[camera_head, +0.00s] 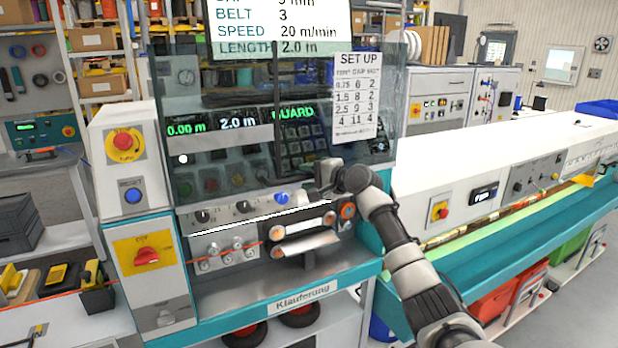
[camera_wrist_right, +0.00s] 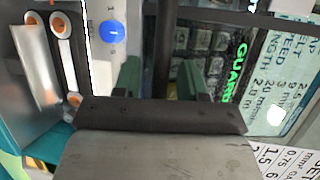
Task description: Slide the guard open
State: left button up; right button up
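The guard (camera_head: 225,120) is a clear tinted panel across the front of the machine, with a SET UP sheet (camera_head: 357,95) on it. It hangs over the displays and keys, and its lower edge is above the rollers. My right gripper (camera_head: 328,180) is at the lower right part of the guard. Gaps show beside the bar, though contact is hard to judge. My left gripper is out of view.
Below the guard are white rollers (camera_head: 305,226) and an orange cable on the machine. A control post with a red emergency button (camera_head: 124,144) stands at the left. A long white bench machine (camera_head: 520,160) is at the right. A display shows green GUARD (camera_head: 293,113) behind the panel.

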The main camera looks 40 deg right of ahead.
jog(key=shift+s, duration=0.1)
jog(key=shift+s+d+f, duration=0.1)
jog(key=shift+s, duration=0.2)
jog(key=b+v, duration=0.4)
jog(key=v, duration=0.6)
jog(key=shift+b, duration=0.3)
